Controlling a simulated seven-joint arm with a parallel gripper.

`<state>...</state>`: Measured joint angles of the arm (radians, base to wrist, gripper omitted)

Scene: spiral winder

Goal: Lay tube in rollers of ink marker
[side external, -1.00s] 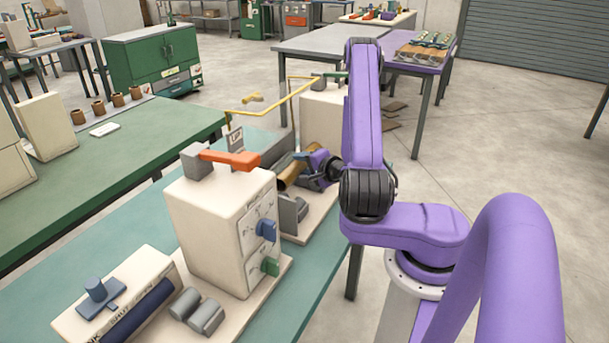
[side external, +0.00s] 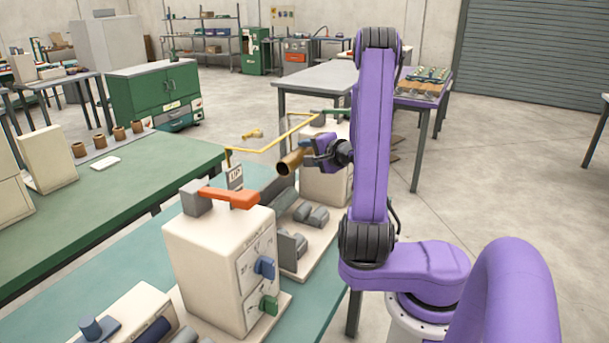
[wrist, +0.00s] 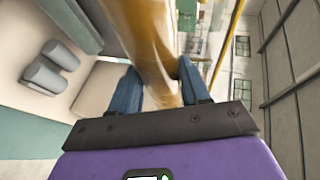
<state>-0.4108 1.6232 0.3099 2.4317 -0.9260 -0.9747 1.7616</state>
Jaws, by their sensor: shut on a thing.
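My gripper (side external: 308,152) is shut on a brown cardboard tube (side external: 289,163) and holds it raised above the machine bed. In the wrist view the tube (wrist: 150,45) runs lengthwise between my two blue fingers (wrist: 160,90). The near-left unit with a dark roller and a blue knob (side external: 90,327) looks like the ink marker, its lettering partly cut off. Grey rollers (side external: 186,335) beside it are cut by the bottom edge. Another pair of grey rollers (side external: 311,215) sits below the tube and shows in the wrist view (wrist: 48,66).
A cream machine (side external: 222,265) with an orange lever (side external: 230,196) stands between the tube and the near-left unit. A thin yellow bar (side external: 275,145) runs close to the tube. A green bench (side external: 110,190) lies to the left.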

